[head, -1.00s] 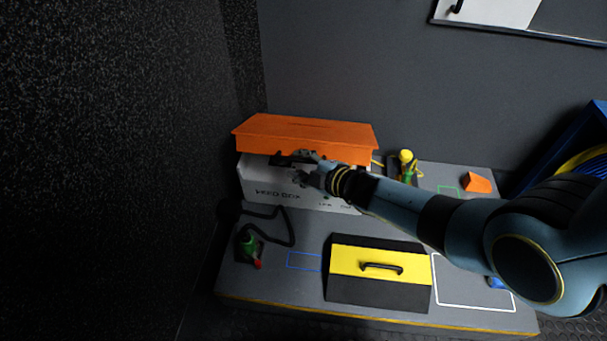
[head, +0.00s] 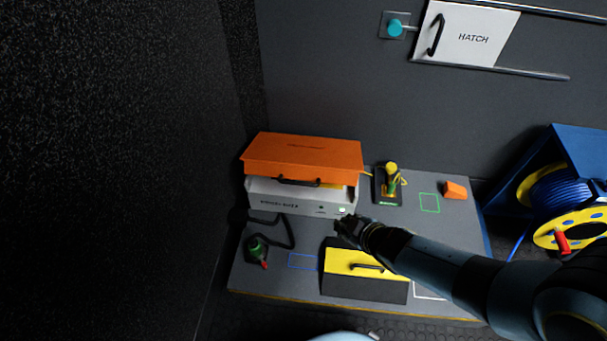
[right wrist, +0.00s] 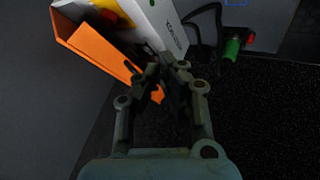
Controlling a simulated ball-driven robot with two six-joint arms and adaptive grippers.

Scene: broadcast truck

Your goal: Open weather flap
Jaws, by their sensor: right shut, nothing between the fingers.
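The orange weather flap (head: 303,153) is on the white feed box (head: 268,196) at the back left of the bench. A black handle (head: 297,182) sits along the flap's front edge. The flap is tilted up from the box front, and a yellow part shows in the gap. In the right wrist view, the flap (right wrist: 95,50) stands apart from the white box (right wrist: 160,22). My right gripper (head: 345,226) is shut and empty, in front of the box's lower right corner and apart from the handle. It also shows in the right wrist view (right wrist: 170,66).
A yellow-and-black case (head: 355,262) stands at the front. A green connector (head: 257,248) on a black cable lies left. A yellow-green plug (head: 391,178) and orange block (head: 455,190) are right of the box. A blue cable reel (head: 560,195) stands far right.

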